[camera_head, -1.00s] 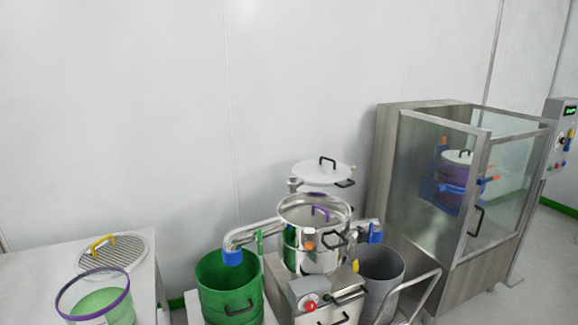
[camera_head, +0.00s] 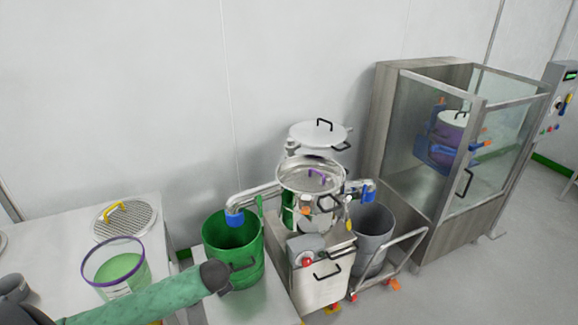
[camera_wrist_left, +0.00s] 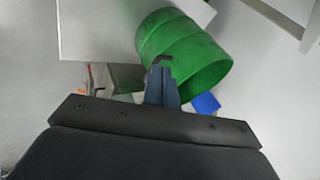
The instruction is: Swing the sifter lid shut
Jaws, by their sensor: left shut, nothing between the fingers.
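The steel sifter (camera_head: 310,212) stands in the middle of the head view, its round top open with a mesh and a purple handle inside. Its white lid (camera_head: 305,134) is swung back behind the open top, roughly level, with black handles. My left arm comes in from the lower left and ends in front of the green bin, short of the sifter and away from the lid. In the left wrist view my left gripper (camera_wrist_left: 162,85) is shut and empty, its fingers overlapping the green bin in the picture. My right gripper is out of view.
The green bin (camera_head: 226,256) stands left of the sifter, a grey bin (camera_head: 371,240) on its right. A table with a mesh disc (camera_head: 124,222) and a purple-rimmed tub (camera_head: 113,262) is at the left. A glass-walled cabinet (camera_head: 420,150) stands at the right.

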